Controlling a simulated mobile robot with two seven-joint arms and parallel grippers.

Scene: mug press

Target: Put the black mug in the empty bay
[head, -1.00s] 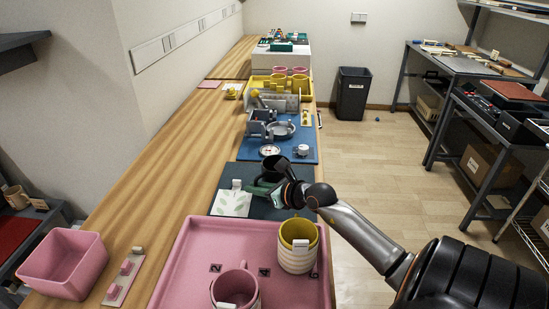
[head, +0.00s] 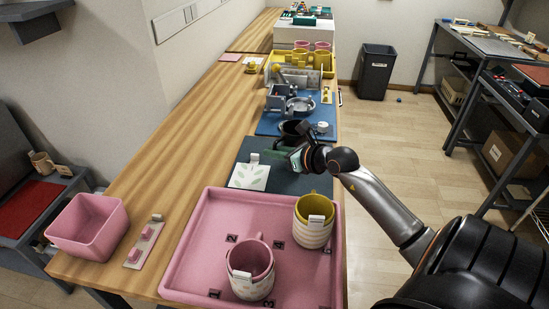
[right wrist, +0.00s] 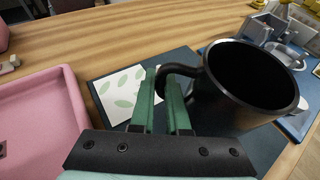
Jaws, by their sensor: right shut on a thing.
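The black mug (head: 297,128) is upright with its dark open mouth facing up. My right gripper (head: 278,152) is shut on its handle. In the right wrist view the green fingers (right wrist: 160,95) close on the handle, and the black mug (right wrist: 250,85) sits just right of them. It appears over the dark mat (head: 300,180); its exact height is unclear. The pink tray (head: 200,255) is nearer me. It holds a pink mug (head: 250,268) at the front and a cream striped mug with yellow inside (head: 313,228) at the right. My left gripper is not in view.
A leaf-print card (head: 249,176) lies on the dark mat. The tray's back left is bare.

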